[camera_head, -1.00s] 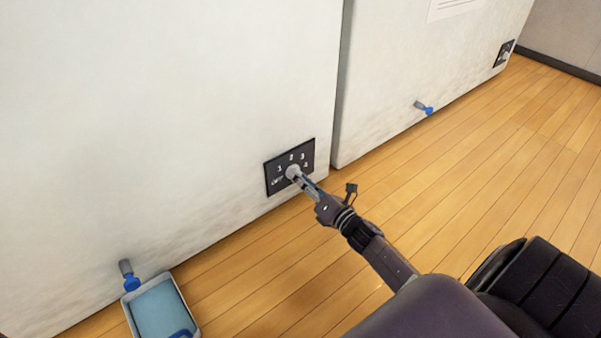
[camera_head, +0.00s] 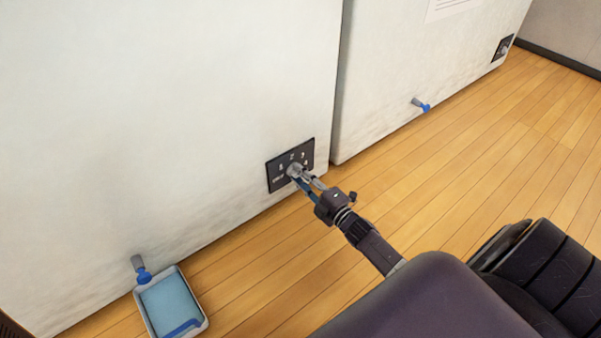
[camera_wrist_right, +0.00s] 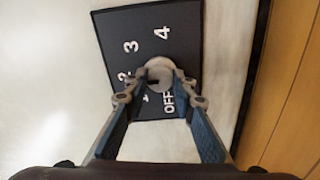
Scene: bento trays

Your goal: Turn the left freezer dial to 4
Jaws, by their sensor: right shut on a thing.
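The left freezer (camera_head: 170,110) is a large white box. Its black dial plate (camera_head: 277,184) sits low near its right corner, with white marks for OFF and numbers up to 4. The round grey dial (camera_head: 294,170) is at the plate's middle. It also shows in the right wrist view (camera_wrist_right: 158,68), where OFF is below it and 4 above. My right gripper (camera_head: 301,178) is shut on the dial, with a finger on each side (camera_wrist_right: 160,85). The fingers partly cover the low numbers in the wrist view. Where the dial points is unclear. My left gripper is not in view.
A second white freezer (camera_head: 420,75) stands to the right with its own dial plate (camera_head: 503,47) and blue-tipped drain spout (camera_head: 421,105). A blue-lined tray (camera_head: 172,300) lies on the wooden floor below the left freezer's spout (camera_head: 140,268). The floor at right is clear.

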